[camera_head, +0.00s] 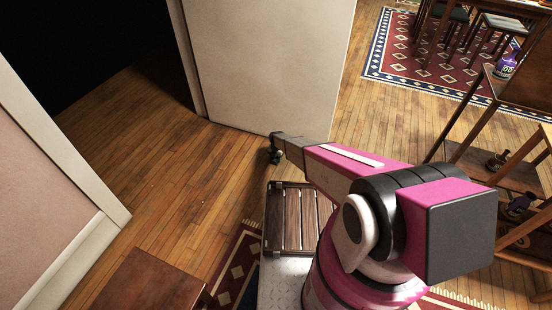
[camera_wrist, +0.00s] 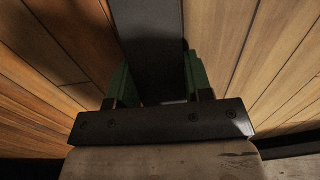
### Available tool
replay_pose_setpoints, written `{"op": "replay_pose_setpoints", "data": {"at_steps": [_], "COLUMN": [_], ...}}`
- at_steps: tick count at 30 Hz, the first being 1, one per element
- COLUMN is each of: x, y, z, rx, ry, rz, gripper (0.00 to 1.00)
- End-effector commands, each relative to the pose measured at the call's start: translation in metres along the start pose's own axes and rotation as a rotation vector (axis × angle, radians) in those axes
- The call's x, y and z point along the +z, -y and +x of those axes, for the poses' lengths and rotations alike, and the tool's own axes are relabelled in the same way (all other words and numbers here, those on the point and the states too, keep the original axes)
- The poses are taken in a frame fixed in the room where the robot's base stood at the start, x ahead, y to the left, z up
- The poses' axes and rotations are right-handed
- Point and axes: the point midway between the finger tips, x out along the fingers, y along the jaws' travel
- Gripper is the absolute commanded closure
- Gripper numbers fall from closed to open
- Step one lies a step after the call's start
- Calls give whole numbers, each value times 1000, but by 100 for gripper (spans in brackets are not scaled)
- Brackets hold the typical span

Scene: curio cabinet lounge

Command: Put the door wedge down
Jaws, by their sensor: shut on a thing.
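My gripper (camera_head: 276,156) is at the far end of my outstretched arm, above the wood floor by the lower edge of the pale door (camera_head: 265,62). It is small and dark there, and what it holds is hard to make out. In the wrist view my gripper (camera_wrist: 160,88) shows two green fingers beyond a dark bar. They are shut on a dark grey, long block (camera_wrist: 152,42), which seems to be the door wedge. It points away from the wrist towards the floorboards. Its far end runs out of the wrist view, so I cannot tell whether it touches the floor.
A dark doorway (camera_head: 95,45) opens at upper left beside a pink wall (camera_head: 45,185). Bare floor (camera_head: 165,165) lies before it. A slatted wooden tray (camera_head: 291,218) is below my arm. A brown wooden piece (camera_head: 150,283) stands at lower left. Shelves with bottles (camera_head: 497,160) stand right.

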Motion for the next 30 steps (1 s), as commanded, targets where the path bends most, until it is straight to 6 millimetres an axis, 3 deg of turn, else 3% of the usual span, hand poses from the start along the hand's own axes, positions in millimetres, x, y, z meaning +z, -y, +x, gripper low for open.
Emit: {"op": "replay_pose_setpoints", "data": {"at_steps": [7,8,9,10,22,30], "x": [0,0,0,0,0,-2], "y": [0,0,0,0,0,1], "z": [4,3,3,3,-2,-35], "rx": [0,0,0,0,0,0], "ry": [0,0,0,0,0,0], "rz": [0,0,0,0,0,0], "gripper": [82,44,31,28,28,28]}}
